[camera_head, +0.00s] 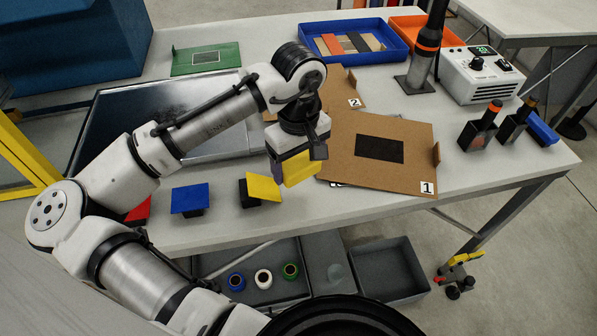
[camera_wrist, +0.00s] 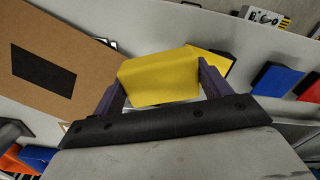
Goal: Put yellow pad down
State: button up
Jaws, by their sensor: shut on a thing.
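My gripper (camera_head: 290,176) is shut on a yellow pad (camera_head: 303,168), a thick block that shows between the two fingers in the wrist view (camera_wrist: 160,74). It is held over the table's front part, beside the left edge of the cardboard board marked 1 (camera_head: 340,145). Whether the pad touches anything below cannot be told. A second yellow piece, a flat tilted plate (camera_head: 264,187) on a black block, stands just left of my gripper. It shows partly behind the held pad in the wrist view (camera_wrist: 217,62).
A blue plate (camera_head: 189,198) and a red plate (camera_head: 138,212) stand farther left. Board 1 bears a black rectangle (camera_head: 379,149). Board 2 (camera_head: 338,88) lies behind. A metal tray (camera_head: 100,125), blue bin (camera_head: 390,55) and white device (camera_head: 480,80) stand around. Bare table (camera_head: 228,225) lies in front.

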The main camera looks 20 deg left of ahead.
aim_at(298, 162)
notch_tip(298, 162, down, 4)
jog(key=shift+f+p, duration=0.25)
jog(key=shift+p, duration=0.05)
jog(key=shift+f+b, duration=0.35)
jog(key=shift+f, duration=0.3)
jog(key=o, duration=1)
jog(key=shift+o, duration=0.2)
notch_tip(298, 162, up, 13)
jog(key=shift+r+b, duration=0.2)
jog(key=shift+b, duration=0.7)
jog(key=shift+f, duration=0.1)
